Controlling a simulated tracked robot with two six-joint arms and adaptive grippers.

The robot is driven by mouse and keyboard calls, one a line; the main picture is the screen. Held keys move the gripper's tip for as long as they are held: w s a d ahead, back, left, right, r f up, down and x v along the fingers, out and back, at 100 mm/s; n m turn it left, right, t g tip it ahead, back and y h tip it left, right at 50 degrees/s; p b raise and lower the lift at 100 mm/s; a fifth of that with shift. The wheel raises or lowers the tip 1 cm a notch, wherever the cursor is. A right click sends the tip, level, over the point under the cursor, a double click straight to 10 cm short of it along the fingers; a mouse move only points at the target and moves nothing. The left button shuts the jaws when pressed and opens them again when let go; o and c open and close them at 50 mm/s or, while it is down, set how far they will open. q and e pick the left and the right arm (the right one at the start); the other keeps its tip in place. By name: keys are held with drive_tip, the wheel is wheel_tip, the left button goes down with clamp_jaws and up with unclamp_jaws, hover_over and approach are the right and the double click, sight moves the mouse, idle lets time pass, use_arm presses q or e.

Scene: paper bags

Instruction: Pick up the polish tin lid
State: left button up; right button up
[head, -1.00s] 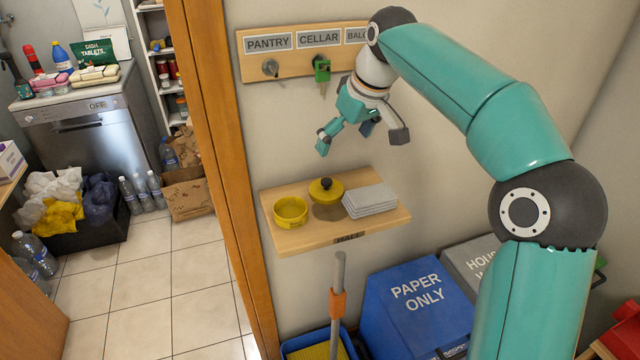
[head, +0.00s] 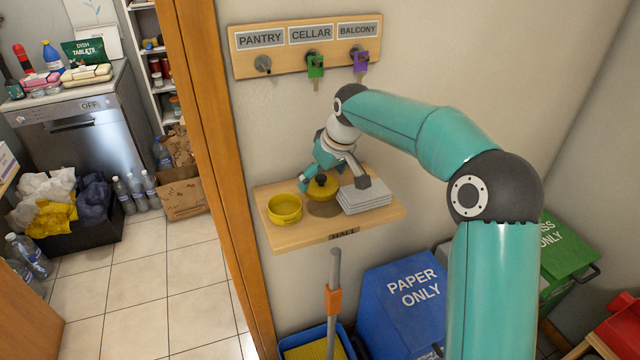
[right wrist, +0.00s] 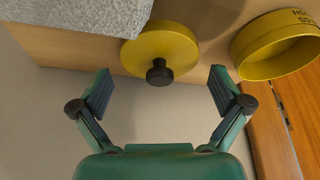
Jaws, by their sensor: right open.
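The polish tin lid (head: 322,188) is a yellow disc with a black knob, at the small wooden wall shelf, with a dark round patch just below it. It also shows in the right wrist view (right wrist: 178,45), top centre, with its knob between and just beyond the finger lines. The open yellow tin (head: 285,209) stands left of the lid; in the right wrist view it is at the upper right (right wrist: 272,48). My right gripper (head: 333,184) is open and empty, close to the lid, its fingers (right wrist: 161,78) spread on either side and apart from it. My left gripper is out of view.
The shelf (head: 300,238) also holds a grey stack (head: 365,197) right of the lid, close to one finger. A key board (head: 305,47) hangs above. Below are a broom handle (head: 334,290) and a blue paper bin (head: 405,300). A door frame (head: 215,150) stands left.

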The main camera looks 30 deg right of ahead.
drive_tip(key=shift+w+f, duration=0.2)
drive_tip(key=shift+f, duration=0.4)
drive_tip(key=c, duration=0.7)
drive_tip(key=shift+r, duration=0.1)
